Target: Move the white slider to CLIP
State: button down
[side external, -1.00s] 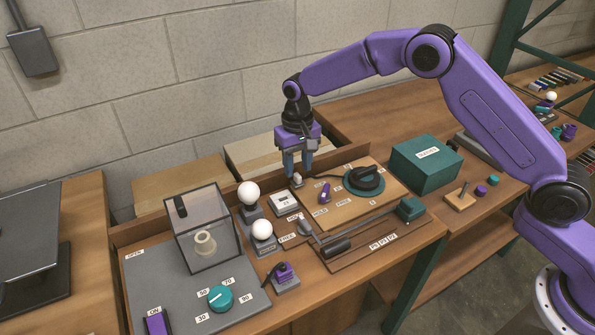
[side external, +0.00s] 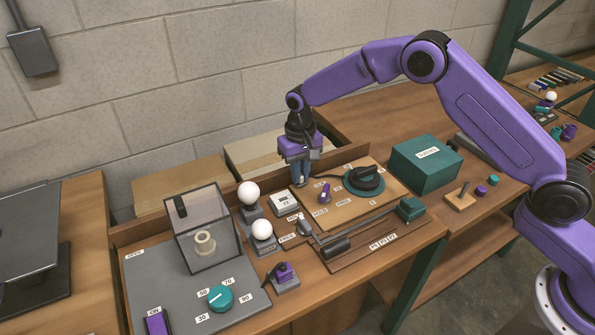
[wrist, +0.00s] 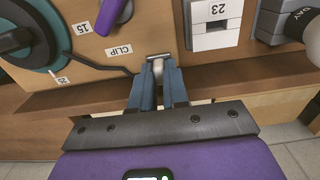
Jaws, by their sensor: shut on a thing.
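The white slider (wrist: 158,69) shows as a small pale piece between the fingertips in the wrist view. My gripper (wrist: 158,82) is shut on it, pointing down at the edge of the wooden board (wrist: 110,22). A grey metal bracket (wrist: 158,56) lies just beyond the fingertips. The CLIP label (wrist: 118,51) is on the board, to the left of the slider in the wrist view. In the side view my gripper (side external: 300,181) is at the board's back left corner, and its fingers mostly hide the slider.
A white block marked 23 (wrist: 213,22) stands beside the board. A purple lever (side external: 325,192) and a teal dial with a black handle (side external: 365,179) are on the board. White balls on stands (side external: 248,193) are to the left, a teal box (side external: 426,164) to the right.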

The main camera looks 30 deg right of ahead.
aim_at(317, 178)
jog(key=d, duration=0.5)
jog(key=shift+d, duration=0.1)
jog(key=c, duration=1.1)
grip_release()
jog(key=shift+r, duration=0.25)
notch_tip(317, 178, up, 17)
